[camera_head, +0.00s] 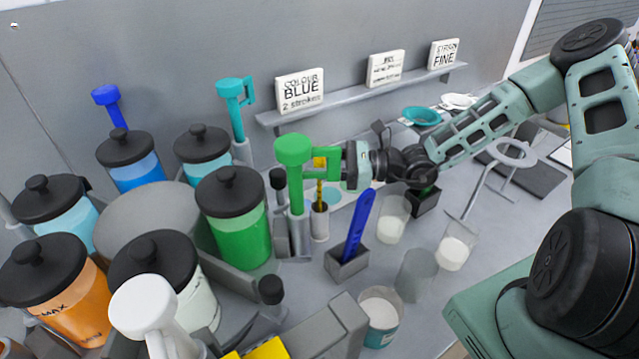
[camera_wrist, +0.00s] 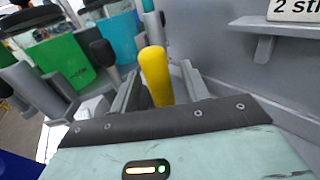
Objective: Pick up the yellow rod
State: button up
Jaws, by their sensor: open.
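The yellow rod (camera_head: 320,170) stands upright in a small grey cylindrical holder (camera_head: 319,223), just right of the green pump handle (camera_head: 294,150). In the wrist view the yellow rod (camera_wrist: 156,76) stands between the two grey fingers of my gripper (camera_wrist: 160,84). The fingers are apart, with a visible gap between the rod and the right finger. Whether the left finger touches the rod is hard to tell. In the head view my gripper (camera_head: 332,168) reaches in from the right at the rod's upper part, and the green handle hides part of it.
The green jar (camera_head: 241,235) and other lidded jars crowd the left around a grey drum. A blue tool (camera_head: 359,225) stands in a grey block in front of the rod. Cups (camera_head: 393,218) stand to the right. A wall shelf (camera_head: 365,92) with signs is behind.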

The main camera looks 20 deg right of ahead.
jog(key=c, duration=1)
grip_shut()
jog(key=shift+r, duration=0.2)
